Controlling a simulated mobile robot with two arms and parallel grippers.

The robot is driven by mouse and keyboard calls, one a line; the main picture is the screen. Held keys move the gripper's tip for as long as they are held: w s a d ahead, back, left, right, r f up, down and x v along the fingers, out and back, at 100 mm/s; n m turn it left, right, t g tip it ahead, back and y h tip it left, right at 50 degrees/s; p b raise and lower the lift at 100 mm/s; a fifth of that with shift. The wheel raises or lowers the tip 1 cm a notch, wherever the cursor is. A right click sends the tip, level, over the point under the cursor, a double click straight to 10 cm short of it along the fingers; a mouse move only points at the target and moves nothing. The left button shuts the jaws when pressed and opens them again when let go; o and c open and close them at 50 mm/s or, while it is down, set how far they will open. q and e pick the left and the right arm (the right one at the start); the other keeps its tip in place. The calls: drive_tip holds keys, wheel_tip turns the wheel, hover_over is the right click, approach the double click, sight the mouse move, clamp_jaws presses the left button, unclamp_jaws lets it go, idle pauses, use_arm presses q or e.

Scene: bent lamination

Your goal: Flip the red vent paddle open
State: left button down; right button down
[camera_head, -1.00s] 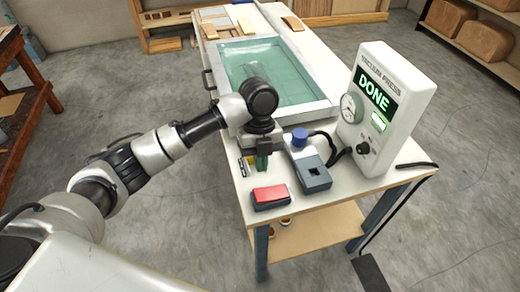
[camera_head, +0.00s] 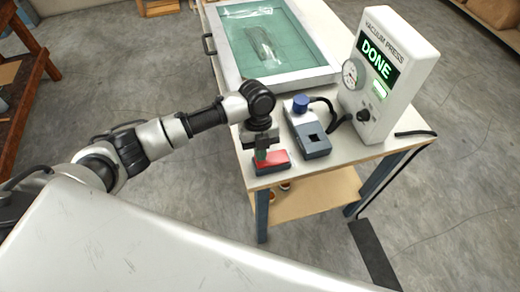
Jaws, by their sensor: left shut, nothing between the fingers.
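The red vent paddle (camera_head: 278,157) lies flat on its dark box (camera_head: 274,170) at the front left corner of the white table. My left gripper (camera_head: 261,154) points down at the left part of the paddle and hides some of it. Its fingers are shut and hold nothing. I cannot tell whether the fingertips touch the paddle. My right gripper is not in view.
A grey box with a blue knob (camera_head: 300,103) stands just right of the paddle. The vacuum press unit (camera_head: 390,75) behind it reads DONE. The framed green press bed (camera_head: 285,82) fills the table's back. A hose and cable run between the units.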

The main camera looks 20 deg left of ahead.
use_arm(q)
drive_tip(key=shift+s+a+f+h, duration=0.2)
drive_tip(key=shift+f+h, duration=0.1)
drive_tip(key=shift+f, duration=0.25)
drive_tip(key=shift+w+r, duration=0.1)
drive_tip(key=shift+r, duration=0.15)
drive_tip(key=shift+d+r, duration=0.1)
drive_tip(key=shift+r+p, duration=0.7)
drive_tip(key=shift+p, duration=0.05)
